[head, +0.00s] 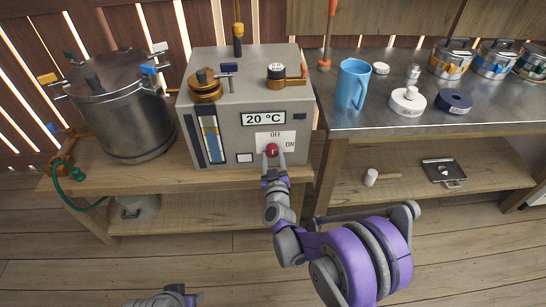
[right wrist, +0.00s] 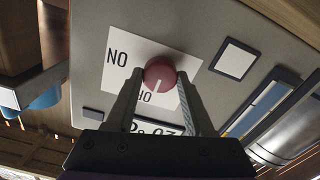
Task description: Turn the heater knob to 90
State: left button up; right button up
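The grey heater box (head: 250,103) stands on the wooden bench, and its display (head: 263,118) reads 20 °C. Its round red knob (head: 271,149) sits on a white OFF/ON label (head: 289,136). In the right wrist view, upside down, the white mark on the red knob (right wrist: 160,72) points toward OFF. My right gripper (head: 273,158) is at the knob, fingers apart, one on each side. In the right wrist view the fingers (right wrist: 160,85) flank the knob with slight gaps seeming to show. Part of my left arm's end (head: 165,298) shows at the bottom edge; its fingers cannot be made out.
A steel pot (head: 120,110) stands left of the heater. To the right, a metal-topped table (head: 400,118) holds a blue mug (head: 352,84), small round items and several lidded tins (head: 452,60). A small mallet (head: 380,177) lies on the shelf below.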

grip_shut()
jog(key=shift+m, duration=0.3)
jog(key=m, duration=1.1)
jog(key=shift+m, duration=0.3)
jog(key=m, duration=0.5)
jog(key=shift+m+b, duration=0.3)
jog(key=o, duration=0.9)
grip_release()
jog(key=shift+c, duration=0.2)
